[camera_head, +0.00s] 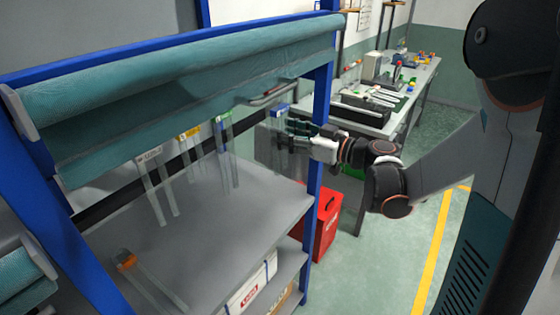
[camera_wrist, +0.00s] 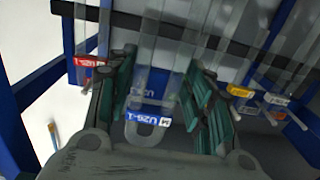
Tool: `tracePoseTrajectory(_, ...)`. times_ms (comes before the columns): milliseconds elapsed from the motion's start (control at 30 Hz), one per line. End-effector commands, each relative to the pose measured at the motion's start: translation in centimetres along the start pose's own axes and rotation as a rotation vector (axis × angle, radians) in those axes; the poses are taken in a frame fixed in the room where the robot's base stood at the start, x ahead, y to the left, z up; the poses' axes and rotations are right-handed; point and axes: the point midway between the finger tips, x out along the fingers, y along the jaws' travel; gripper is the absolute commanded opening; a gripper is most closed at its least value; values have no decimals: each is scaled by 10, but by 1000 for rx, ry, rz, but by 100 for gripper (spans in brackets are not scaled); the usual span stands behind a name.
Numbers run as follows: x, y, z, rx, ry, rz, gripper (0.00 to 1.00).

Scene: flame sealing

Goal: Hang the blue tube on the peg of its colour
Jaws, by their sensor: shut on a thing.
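The blue tube (camera_head: 280,107) is a clear flat tube with a blue label at its top end. Whether the loop is around a peg cannot be told, and the blue peg cannot be made out clearly.
Other clear tubes hang to the left, with a blue-topped (camera_head: 222,117), a yellow (camera_head: 188,133) and a white label (camera_head: 149,156). An orange-ended tube (camera_head: 126,260) lies on the grey shelf (camera_head: 215,225). A red label (camera_wrist: 88,62) shows left of the fingers. A blue post (camera_head: 320,120) stands close by.

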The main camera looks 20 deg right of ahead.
Motion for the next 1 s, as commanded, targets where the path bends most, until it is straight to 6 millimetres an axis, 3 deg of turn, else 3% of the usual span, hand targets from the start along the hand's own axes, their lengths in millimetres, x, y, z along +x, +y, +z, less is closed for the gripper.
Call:
tracePoseTrajectory(267,1,7,-10,2,26,17,23)
tracePoseTrajectory(1000,40,7,-7,2,23,16,23)
